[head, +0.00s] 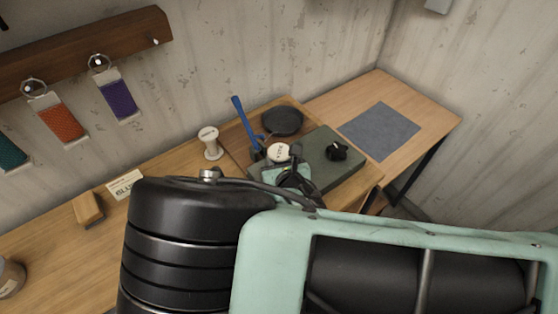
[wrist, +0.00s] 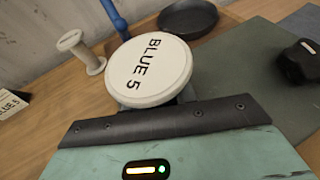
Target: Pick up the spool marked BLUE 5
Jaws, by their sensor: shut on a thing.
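The spool marked BLUE 5 (wrist: 148,68) has a round white top with black lettering, seen close up in the wrist view. In the head view its pale top (head: 278,152) shows just beyond my gripper (head: 289,168), near the green mat. My gripper is shut on this spool. The fingertips and the spool's lower part are mostly hidden, so I cannot tell whether it touches the surface below. A card lettered BLUE 5 (wrist: 10,103) lies on the bench at the left; it also shows in the head view (head: 124,184).
Another pale spool (head: 209,142) stands left of the board. A blue-handled tool (head: 240,115), a dark round dish (head: 283,121) and a black object (head: 337,150) on the green mat (head: 322,178) are close by. A grey sheet (head: 379,130) lies on the right table.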

